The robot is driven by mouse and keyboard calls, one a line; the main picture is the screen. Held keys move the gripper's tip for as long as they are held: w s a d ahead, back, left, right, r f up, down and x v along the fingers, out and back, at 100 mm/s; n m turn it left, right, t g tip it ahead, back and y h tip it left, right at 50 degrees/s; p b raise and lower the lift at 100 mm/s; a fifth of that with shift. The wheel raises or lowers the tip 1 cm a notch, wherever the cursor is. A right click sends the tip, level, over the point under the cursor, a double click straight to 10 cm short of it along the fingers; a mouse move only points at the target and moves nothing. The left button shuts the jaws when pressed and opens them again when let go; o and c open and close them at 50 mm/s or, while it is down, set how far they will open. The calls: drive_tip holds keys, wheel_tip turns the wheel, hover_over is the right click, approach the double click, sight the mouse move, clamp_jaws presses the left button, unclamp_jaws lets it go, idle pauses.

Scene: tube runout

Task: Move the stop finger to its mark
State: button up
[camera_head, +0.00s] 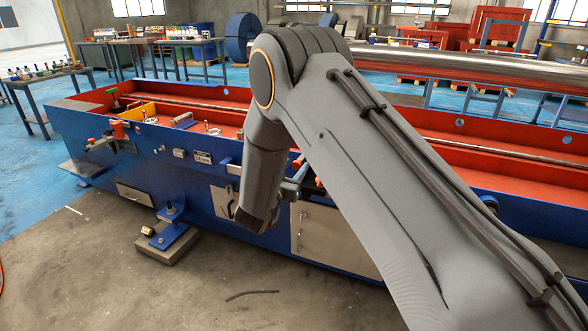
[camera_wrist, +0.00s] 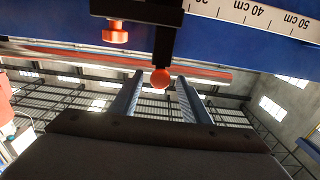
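The stop finger (camera_wrist: 164,44) is a black bracket hanging across the top of the wrist view, with an orange-red ball knob (camera_wrist: 160,78) at its tip and a second orange-red knob (camera_wrist: 116,32) to the left. My gripper (camera_wrist: 160,76) is open, its two fingers on either side of the ball knob in the picture, with gaps on both sides. I cannot tell how deep the knob sits between them. A white centimetre scale (camera_wrist: 262,17) runs right of the bracket, with 40 and 50 readable. I cannot make out a target mark. In the head view my arm hides most of the stop area.
The long blue bench (camera_head: 88,125) with its red trough spans the head view. A shiny tube (camera_head: 480,66) runs above and behind it. A blue foot bracket (camera_head: 172,226) on a block juts out at the front. The concrete floor before it is mostly clear.

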drive_tip(key=shift+s, duration=0.1)
drive_tip(key=v, duration=0.7)
drive_tip(key=shift+s+a, duration=0.15)
drive_tip(key=shift+s, duration=0.15)
drive_tip(key=shift+c, duration=0.4)
